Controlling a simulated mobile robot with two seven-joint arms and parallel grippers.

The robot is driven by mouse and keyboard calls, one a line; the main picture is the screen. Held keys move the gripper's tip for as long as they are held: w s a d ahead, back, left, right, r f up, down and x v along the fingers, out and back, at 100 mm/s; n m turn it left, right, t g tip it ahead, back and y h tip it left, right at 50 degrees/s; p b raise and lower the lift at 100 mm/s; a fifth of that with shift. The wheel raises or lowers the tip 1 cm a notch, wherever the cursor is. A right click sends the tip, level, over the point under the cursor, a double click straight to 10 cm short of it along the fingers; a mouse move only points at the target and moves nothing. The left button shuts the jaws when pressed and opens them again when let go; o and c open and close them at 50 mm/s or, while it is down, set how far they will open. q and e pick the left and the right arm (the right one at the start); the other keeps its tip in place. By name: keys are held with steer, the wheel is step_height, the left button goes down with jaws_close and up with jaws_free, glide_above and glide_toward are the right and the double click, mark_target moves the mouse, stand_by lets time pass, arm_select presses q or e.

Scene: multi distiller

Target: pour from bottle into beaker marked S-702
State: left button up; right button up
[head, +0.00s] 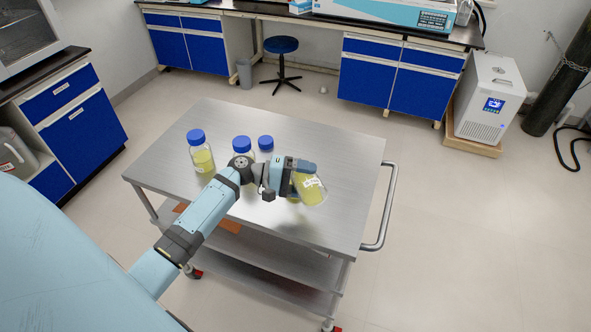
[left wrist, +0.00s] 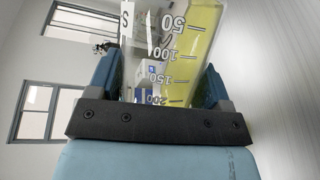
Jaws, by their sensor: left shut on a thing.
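My left gripper (head: 296,178) is shut on a clear graduated glass vessel (head: 313,188) with yellow liquid, above the right part of the cart top. The vessel looks strongly tilted. In the left wrist view the vessel (left wrist: 158,70) sits between the fingers, its liquid along the right side, beside a white label showing an "S"; the rest is unreadable. Three blue-capped bottles stand on the cart: a left one (head: 202,158) with yellow liquid, a middle one (head: 241,145) partly behind my arm, and a right one (head: 265,144). Something yellow below the gripper is mostly hidden. My right gripper is not in view.
The steel cart (head: 340,160) has a handle (head: 386,205) on its right and lower shelves. Its top is bare at the back and right. A stool (head: 281,46), blue cabinets (head: 405,72) and a white unit (head: 490,100) stand beyond open floor.

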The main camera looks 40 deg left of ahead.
arm_select(q)
steer(key=shift+w+a+r+n, duration=0.1)
steer(key=shift+r+n, duration=0.05)
steer(key=shift+n, duration=0.25)
stand_by(0.8)
